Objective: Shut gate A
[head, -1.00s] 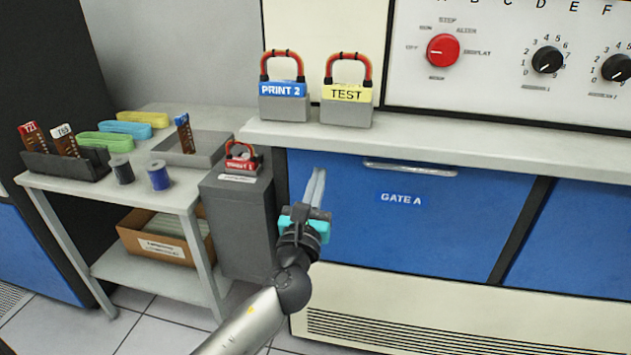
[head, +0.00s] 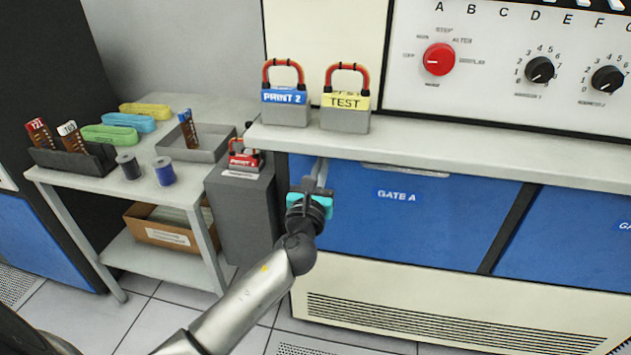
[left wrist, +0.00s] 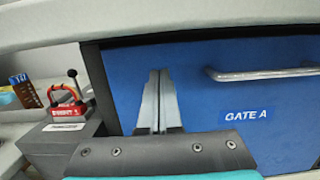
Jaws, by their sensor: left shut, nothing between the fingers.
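Gate A is a blue panel (head: 400,228) below the grey shelf, with a silver handle (head: 404,170) near its top edge and a "GATE A" label (head: 396,195). It looks nearly flush with its frame; I cannot tell whether a small gap is left. My left gripper (head: 319,173) is shut and empty, its fingers pointing at the panel's upper left part, left of the handle. In the left wrist view its fingertips (left wrist: 160,75) lie in front of the blue panel (left wrist: 215,85); contact cannot be told. My right gripper is not in view.
The shelf (head: 480,165) overhangs just above my left gripper, bearing the "PRINT 2" block (head: 286,112) and "TEST" block (head: 345,118). To the left stand a grey pedestal (head: 240,215) with a red-handled block (head: 244,158) and a side table (head: 110,183) with spools and trays.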

